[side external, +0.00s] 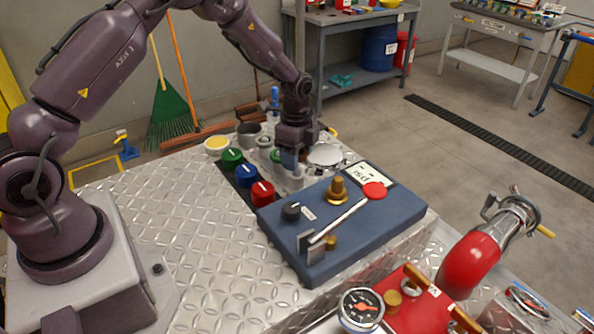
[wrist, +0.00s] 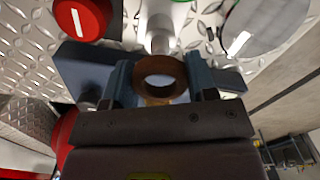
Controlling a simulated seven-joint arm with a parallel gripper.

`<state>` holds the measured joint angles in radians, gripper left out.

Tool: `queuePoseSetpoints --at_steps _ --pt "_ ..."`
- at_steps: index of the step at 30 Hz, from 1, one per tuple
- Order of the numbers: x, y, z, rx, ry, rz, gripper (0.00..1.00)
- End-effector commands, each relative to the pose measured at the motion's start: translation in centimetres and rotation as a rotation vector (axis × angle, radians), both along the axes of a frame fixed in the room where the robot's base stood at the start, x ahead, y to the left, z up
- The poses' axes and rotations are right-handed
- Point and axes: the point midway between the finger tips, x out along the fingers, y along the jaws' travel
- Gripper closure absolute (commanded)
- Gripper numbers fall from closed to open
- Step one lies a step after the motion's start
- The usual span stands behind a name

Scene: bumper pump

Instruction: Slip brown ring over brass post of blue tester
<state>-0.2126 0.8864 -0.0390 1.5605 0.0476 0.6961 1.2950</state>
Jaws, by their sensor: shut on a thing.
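The blue tester (side external: 350,228) lies flat on the diamond-plate table. Its brass post (side external: 337,190) stands upright near its back edge, with nothing seen around it. My gripper (side external: 290,165) points down just behind and left of the post. In the wrist view, my gripper (wrist: 160,80) is shut on the brown ring (wrist: 160,66), held between two blue fingers with its hole facing the camera. The ring is apart from the post in the side view, where the fingers hide it. Part of the blue tester (wrist: 85,68) seems to show behind the fingers.
Green (side external: 232,158), blue (side external: 246,176) and red (side external: 262,193) knobs stand left of the tester. The tester carries a lever with a red knob (side external: 374,190) close to the post. A pale cylinder (wrist: 160,28) stands beyond the ring.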

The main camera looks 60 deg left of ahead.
Motion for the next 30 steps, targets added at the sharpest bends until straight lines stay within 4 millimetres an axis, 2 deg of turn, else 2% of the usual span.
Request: queuePoseSetpoints --at_steps 8,11,18,21,24,30 --pt "0.1 -0.2 0.0 0.0 -0.001 -0.004 0.61" --pt "0.6 -1.6 0.4 0.0 -0.011 -0.036 0.61" --pt "2.6 -8.5 3.6 -0.001 -0.04 -0.234 0.61" --pt "2.9 -10.6 4.8 -0.001 -0.032 -0.321 0.61" --pt "2.9 -11.7 5.8 -0.001 -0.016 -0.396 0.61" --pt "2.5 -11.5 5.2 -0.002 0.009 -0.428 0.61"
